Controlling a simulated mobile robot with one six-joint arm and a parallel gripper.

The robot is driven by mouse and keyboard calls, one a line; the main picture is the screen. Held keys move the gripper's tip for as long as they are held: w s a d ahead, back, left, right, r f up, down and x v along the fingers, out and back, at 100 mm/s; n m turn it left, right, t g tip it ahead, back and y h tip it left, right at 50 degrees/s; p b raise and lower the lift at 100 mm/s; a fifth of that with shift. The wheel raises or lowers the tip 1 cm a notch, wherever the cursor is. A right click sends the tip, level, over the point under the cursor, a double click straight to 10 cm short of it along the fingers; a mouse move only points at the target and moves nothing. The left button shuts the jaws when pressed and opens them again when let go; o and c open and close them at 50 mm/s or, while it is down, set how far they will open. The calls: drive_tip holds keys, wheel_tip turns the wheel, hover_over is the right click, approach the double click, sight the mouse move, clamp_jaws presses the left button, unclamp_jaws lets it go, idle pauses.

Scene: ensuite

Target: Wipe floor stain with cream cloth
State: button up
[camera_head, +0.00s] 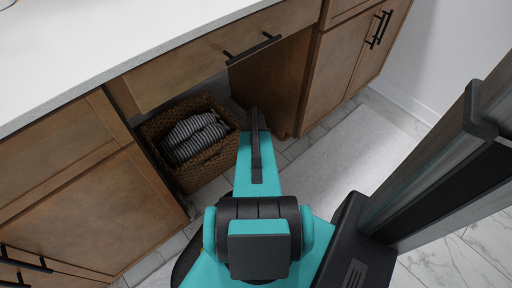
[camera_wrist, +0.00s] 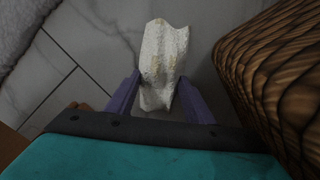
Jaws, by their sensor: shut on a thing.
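In the wrist view, a crumpled cream cloth (camera_wrist: 163,62) with faint yellowish marks is between the two purple fingers of my gripper (camera_wrist: 160,98). The fingers are shut on its near part, and the rest extends beyond the tips over the grey tile floor. In the head view my arm reaches down toward the floor beside the basket, and my arm hides the fingertips and the cloth. I cannot make out a floor stain in either view.
A woven basket (camera_head: 205,176) with striped towels (camera_head: 194,136) stands under the vanity counter, left of my arm. Its weave (camera_wrist: 285,75) is close on the right in the wrist view. Wooden cabinets (camera_head: 95,200) flank it. A pale rug (camera_head: 350,155) lies at right.

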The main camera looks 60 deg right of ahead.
drive_tip(key=shift+a, duration=0.1)
drive_tip(key=shift+r+p, duration=1.65)
drive_tip(key=shift+r, duration=1.3)
drive_tip(key=shift+r+p, duration=0.85)
drive_tip(key=shift+r, duration=0.7)
